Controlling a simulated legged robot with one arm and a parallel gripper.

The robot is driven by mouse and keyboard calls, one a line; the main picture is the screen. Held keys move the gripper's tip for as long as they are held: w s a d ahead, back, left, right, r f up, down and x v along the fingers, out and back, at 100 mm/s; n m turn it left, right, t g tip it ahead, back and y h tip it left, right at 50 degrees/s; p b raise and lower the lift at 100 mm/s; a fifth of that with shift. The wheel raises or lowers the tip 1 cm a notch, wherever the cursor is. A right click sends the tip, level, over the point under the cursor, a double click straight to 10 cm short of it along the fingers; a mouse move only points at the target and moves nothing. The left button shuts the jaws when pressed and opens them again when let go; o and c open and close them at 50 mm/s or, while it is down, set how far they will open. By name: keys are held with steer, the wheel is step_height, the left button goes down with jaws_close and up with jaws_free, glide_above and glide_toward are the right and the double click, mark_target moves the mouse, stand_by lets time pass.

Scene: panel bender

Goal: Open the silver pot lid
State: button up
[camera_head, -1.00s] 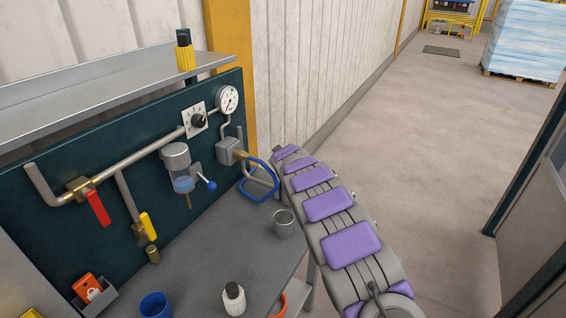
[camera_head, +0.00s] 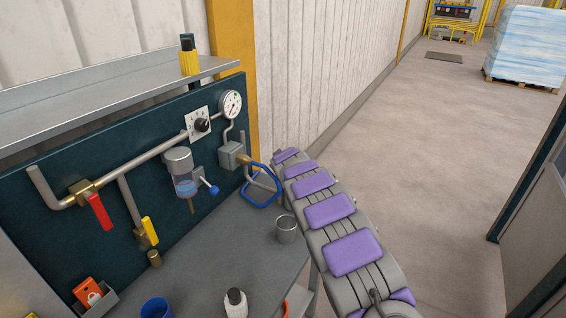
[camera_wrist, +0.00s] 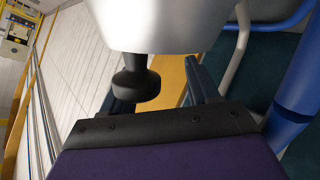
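A large silver rounded surface fills the top of the wrist view, with a black knob (camera_wrist: 137,85) on it; I take it for the silver pot lid (camera_wrist: 170,22). My gripper (camera_wrist: 160,92) shows as dark fingers spread on either side of the knob, seemingly open. I cannot tell if either finger touches the knob. In the head view, my purple-padded arm reaches away along the bench's right edge; its gripper end and the knobbed lid cannot be made out there.
A blue looped handle (camera_head: 262,187) juts from the pipe panel (camera_head: 70,235), close beside my arm. A metal cup (camera_head: 286,229), a blue cup (camera_head: 156,307) and a dark-capped bottle (camera_head: 235,303) stand on the grey bench (camera_head: 215,262). Open floor (camera_head: 430,190) lies to the right.

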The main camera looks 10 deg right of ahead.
steer(key=shift+s, duration=0.1)
steer(key=p+v, duration=0.4)
steer(key=v, duration=1.3)
steer(key=shift+r, duration=0.1)
